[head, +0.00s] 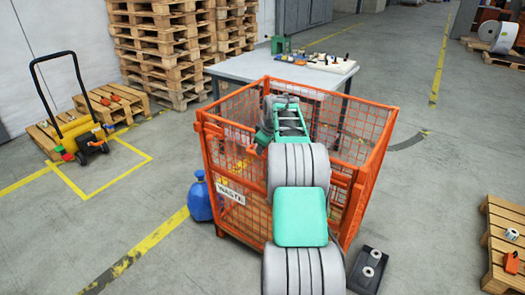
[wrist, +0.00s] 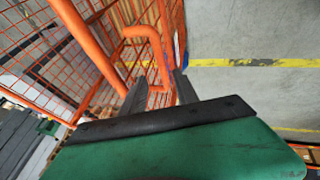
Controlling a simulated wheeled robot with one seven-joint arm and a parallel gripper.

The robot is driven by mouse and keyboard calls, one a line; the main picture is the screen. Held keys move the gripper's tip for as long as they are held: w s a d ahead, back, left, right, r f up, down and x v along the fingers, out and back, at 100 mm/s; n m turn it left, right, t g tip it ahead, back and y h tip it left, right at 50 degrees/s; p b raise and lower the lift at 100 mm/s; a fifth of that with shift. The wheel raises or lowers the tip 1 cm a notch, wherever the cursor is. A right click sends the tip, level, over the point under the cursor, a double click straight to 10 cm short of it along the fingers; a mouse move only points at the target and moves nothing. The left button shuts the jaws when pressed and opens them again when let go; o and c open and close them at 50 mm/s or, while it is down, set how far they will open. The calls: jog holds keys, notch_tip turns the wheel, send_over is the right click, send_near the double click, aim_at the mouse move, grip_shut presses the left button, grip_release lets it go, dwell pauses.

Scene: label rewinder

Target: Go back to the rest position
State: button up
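My gripper (wrist: 159,82) shows in the wrist view as a green body with two dark fingers standing apart. I see no loose object held between them. Orange tubing of the waste cage (wrist: 92,45) lies beyond and partly between the fingers; whether they touch it I cannot tell. In the head view my grey and teal arm reaches over the orange mesh cage (head: 228,222), which bears a WASTE sign (head: 230,194). The gripper end is low beside the cage's upper part, and its fingers are not clear there.
A grey table (head: 238,69) with small items stands behind the cage. A yellow cart (head: 80,133) and pallets (head: 160,50) stand left. Floor between is clear.

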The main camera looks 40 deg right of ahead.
jog(key=s+a+r+m, duration=0.1)
jog(key=s+a+r, duration=0.15)
jog(key=a, duration=0.55)
jog(key=s+a+r+g+y, duration=0.1)
jog(key=s+a+r, duration=0.15)
jog(key=a, duration=0.55)
jog(key=s+a+r+m, duration=0.1)
jog(key=s+a+r, duration=0.15)
jog(key=a, duration=0.45)
jog(key=s+a+f+m, duration=0.1)
jog(key=s+a+f, duration=0.1)
jog(key=s+a, duration=0.5)
jog(key=s+a+f+m+g+p, duration=0.1)
jog(key=s+a+f, duration=0.2)
jog(key=s+a, duration=0.5)
jog(key=s, duration=0.7)
jog(key=shift+s+a+f+y, duration=0.25)
jog(key=shift+s+y, duration=0.05)
jog(key=shift+y, duration=0.1)
jog(key=shift+c, duration=0.3)
